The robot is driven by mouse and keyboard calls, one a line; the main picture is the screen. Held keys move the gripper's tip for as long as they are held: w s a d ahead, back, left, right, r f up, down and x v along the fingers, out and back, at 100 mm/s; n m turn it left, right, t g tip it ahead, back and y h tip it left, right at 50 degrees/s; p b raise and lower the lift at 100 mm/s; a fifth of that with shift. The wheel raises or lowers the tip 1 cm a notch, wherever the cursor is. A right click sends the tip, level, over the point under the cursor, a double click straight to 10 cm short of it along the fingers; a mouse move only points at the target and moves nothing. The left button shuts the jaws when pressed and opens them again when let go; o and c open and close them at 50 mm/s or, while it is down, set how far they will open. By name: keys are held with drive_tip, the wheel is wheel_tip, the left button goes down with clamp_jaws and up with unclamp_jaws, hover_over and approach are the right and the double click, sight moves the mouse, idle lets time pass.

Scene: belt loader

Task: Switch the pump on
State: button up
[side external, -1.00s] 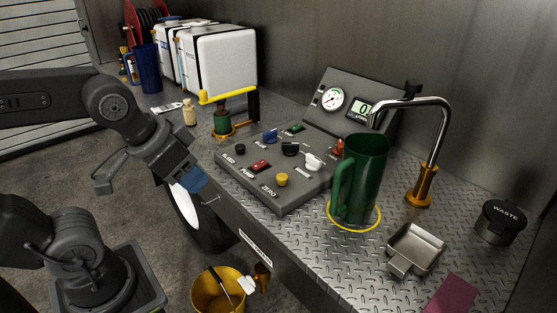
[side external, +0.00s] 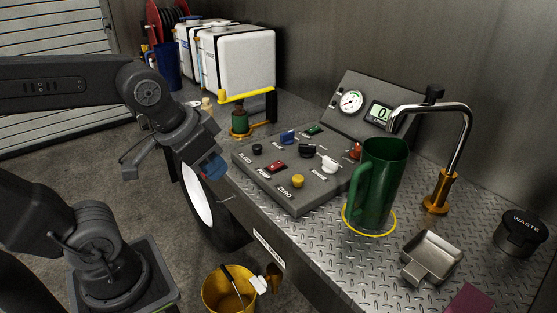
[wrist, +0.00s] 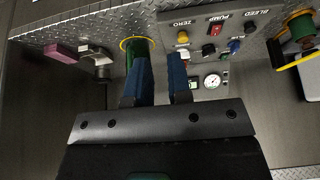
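The red pump switch (side external: 277,167) sits on the sloping grey control panel (side external: 308,195), above the word PUMP. It also shows in the wrist view (wrist: 216,29), right of the yellow zero button. I cannot tell which way the switch is set. My gripper (side external: 213,167), with blue fingers, hangs in the air left of the panel's front edge, apart from the switch. In the wrist view my gripper (wrist: 163,66) shows a gap between its fingers, with nothing held there.
A green jug (side external: 378,185) stands in a yellow ring, near the chrome spout (side external: 462,120). Yellow zero button (side external: 298,181), black bleed knob (side external: 257,148) and other knobs crowd the panel. A yellow bucket (side external: 222,295) is below the bench.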

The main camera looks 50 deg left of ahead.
drive_tip(key=shift+g, duration=0.9)
drive_tip(key=w+a+r, duration=0.1)
drive_tip(key=w, duration=0.2)
drive_tip(key=w+a, duration=0.2)
drive_tip(key=w, duration=0.2)
drive_tip(key=w+a+r, duration=0.1)
drive_tip(key=w, duration=0.3)
drive_tip(key=shift+w+a+r, duration=0.2)
drive_tip(key=shift+a+r, duration=0.15)
clamp_jaws()
drive_tip(key=w+a+f+g, duration=0.2)
drive_tip(key=w+a+f, duration=0.2)
drive_tip(key=w+a, duration=0.5)
drive_tip(key=w, duration=0.3)
drive_tip(key=shift+w+a+f, duration=0.15)
drive_tip(key=shift+a, duration=0.05)
